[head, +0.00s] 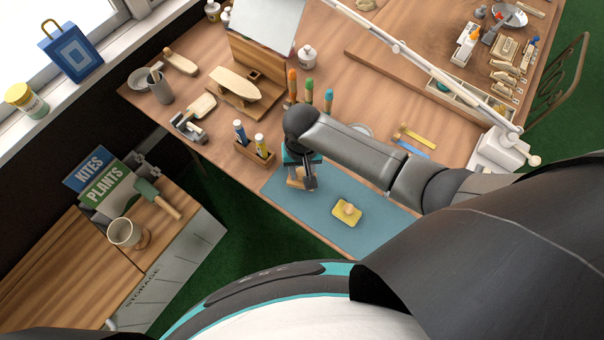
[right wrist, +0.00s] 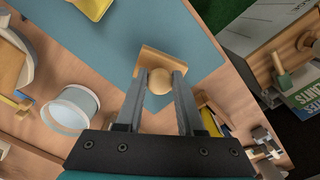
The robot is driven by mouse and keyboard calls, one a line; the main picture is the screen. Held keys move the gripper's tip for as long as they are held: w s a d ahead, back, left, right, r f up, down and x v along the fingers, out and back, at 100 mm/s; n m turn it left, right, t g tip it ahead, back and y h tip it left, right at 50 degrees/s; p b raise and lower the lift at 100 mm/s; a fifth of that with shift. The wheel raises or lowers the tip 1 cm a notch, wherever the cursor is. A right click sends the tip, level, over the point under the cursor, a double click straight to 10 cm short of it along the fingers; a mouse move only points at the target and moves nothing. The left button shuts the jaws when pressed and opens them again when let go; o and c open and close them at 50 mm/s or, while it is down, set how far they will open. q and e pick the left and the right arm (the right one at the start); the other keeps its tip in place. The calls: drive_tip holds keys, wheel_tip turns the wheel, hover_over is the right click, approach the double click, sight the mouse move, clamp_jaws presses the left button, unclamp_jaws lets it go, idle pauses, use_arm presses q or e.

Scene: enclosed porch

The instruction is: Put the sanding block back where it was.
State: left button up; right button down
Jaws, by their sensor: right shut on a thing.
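My right gripper (head: 308,184) is shut on the round knob of a tan wooden block, which I take to be the sanding block (head: 295,183). They are at the left part of the blue mat (head: 279,190). In the right wrist view the knob is between the two fingers (right wrist: 160,78) and the block's flat base (right wrist: 160,58) shows beyond it. I cannot tell whether the base touches the mat. A yellow block with a pale knob (head: 347,212) lies on the mat to the right. My left gripper is not in view.
A wooden holder with glue-like tubes (head: 255,152) stands left of the mat. Brushes (head: 309,90) stand behind my arm. A clear round container (right wrist: 70,108) is near the mat. A yellow strip and a blue strip (head: 412,146) lie behind it. The mat's front is bare.

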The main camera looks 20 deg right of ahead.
sight(302, 173)
drive_tip(key=shift+f, duration=0.85)
drive_tip(key=shift+f, duration=0.15)
drive_tip(key=c, duration=0.5)
unclamp_jaws()
wheel_tip(302, 173, up, 12)
drive_tip(key=p, duration=0.3)
